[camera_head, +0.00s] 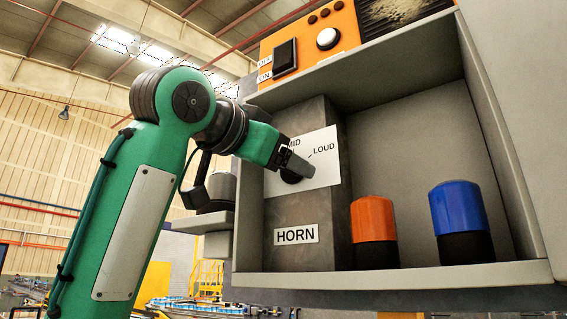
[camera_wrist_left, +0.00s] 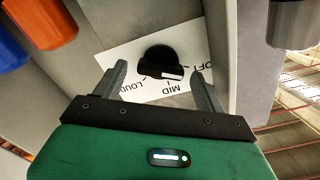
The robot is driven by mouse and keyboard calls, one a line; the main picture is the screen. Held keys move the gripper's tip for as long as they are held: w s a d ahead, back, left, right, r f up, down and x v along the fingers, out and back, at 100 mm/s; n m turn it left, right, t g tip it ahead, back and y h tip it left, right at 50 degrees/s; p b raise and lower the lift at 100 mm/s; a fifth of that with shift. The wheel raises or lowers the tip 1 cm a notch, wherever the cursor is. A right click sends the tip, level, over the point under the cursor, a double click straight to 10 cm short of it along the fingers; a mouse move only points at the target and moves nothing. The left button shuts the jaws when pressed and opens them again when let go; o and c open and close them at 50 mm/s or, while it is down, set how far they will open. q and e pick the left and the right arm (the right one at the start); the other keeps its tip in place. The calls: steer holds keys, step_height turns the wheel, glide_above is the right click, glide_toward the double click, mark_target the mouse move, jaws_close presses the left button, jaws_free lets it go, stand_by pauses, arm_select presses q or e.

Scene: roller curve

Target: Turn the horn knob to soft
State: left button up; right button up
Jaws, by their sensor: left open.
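The horn knob (camera_wrist_left: 157,60) is black with a white mark and sits on a white dial plate (camera_wrist_left: 110,62). In the left wrist view the mark is on the side near the MID label. LOUD is on the left there, and the partly covered SOFT label is on the right. In the head view the knob (camera_head: 291,177) is mostly hidden by my left gripper (camera_head: 284,160), and MID and LOUD show on the plate. My left gripper (camera_wrist_left: 158,68) is open, its fingers on either side of the knob with visible gaps. My right gripper is not in view.
The plate is on a grey post with a HORN label (camera_head: 296,234), inside a grey box (camera_head: 400,276). An orange cylinder (camera_head: 373,219) and a blue cylinder (camera_head: 456,207) stand to the right. An orange panel with an ON/OFF switch (camera_head: 284,57) and white knob (camera_head: 327,38) is above.

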arm_select(q)
steer(key=b+v, duration=0.3)
steer(key=v, duration=0.9)
steer(key=shift+s+a, duration=0.2)
steer(key=shift+s, duration=0.15)
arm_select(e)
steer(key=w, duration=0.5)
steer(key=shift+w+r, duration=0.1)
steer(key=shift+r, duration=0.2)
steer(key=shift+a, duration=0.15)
